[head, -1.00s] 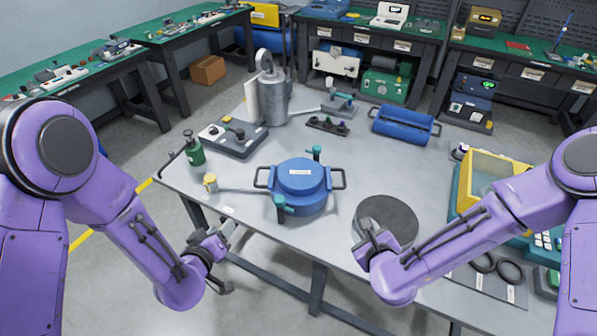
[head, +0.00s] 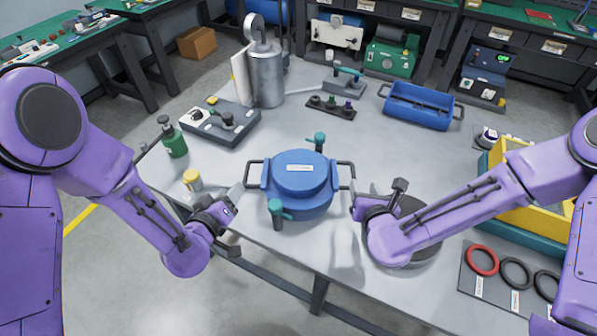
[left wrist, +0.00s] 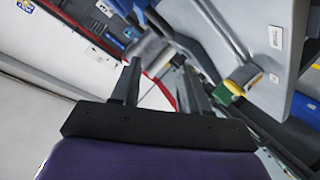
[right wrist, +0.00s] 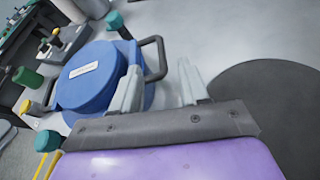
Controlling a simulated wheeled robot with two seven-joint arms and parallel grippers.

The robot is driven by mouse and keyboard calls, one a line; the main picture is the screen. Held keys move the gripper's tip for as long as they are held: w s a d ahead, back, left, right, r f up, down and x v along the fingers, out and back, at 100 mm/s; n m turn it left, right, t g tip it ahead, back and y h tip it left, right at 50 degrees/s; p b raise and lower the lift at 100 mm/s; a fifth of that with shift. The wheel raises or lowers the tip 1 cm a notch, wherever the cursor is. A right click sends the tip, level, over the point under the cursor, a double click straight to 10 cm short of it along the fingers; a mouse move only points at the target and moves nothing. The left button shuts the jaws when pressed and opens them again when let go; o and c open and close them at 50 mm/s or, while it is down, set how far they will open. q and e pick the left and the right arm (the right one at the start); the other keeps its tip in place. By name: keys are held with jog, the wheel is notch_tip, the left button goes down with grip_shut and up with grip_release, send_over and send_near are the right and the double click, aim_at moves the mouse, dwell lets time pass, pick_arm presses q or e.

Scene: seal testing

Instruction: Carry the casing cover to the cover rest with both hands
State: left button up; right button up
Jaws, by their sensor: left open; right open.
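The blue casing cover (head: 299,175) sits on the blue round casing on the table, with a black loop handle on its left (head: 252,174) and right (head: 349,174). Teal clamps stand at its back (head: 320,142) and front (head: 276,208). The dark round disc (head: 425,245), possibly the cover rest, lies to the right, partly hidden by my right arm. My left gripper (head: 238,220) is open, front-left of the cover and apart from it. My right gripper (head: 372,196) is open, close to the right handle; in the right wrist view its fingers (right wrist: 158,95) are empty beside the cover (right wrist: 90,75).
A green bottle (head: 172,140) and yellow-capped post (head: 192,181) stand at the left edge. A grey cylinder (head: 266,80) stands behind. A blue tray (head: 418,105), yellow bin (head: 530,222) and rings (head: 482,260) are to the right.

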aim_at(245, 176)
pick_arm(q)
jog(key=x, duration=0.3)
jog(key=f+x, duration=0.1)
jog(key=x, duration=0.6)
jog(key=shift+w+a+f+b, duration=0.1)
jog(key=shift+a+f+b, duration=0.15)
jog(key=shift+b, duration=0.15)
pick_arm(e)
jog(key=x, duration=0.5)
jog(key=f+x, duration=0.1)
jog(key=x, duration=0.5)
jog(key=shift+s+a, duration=0.25)
pick_arm(q)
grip_shut()
pick_arm(e)
grip_shut()
jog(key=shift+r, duration=0.1)
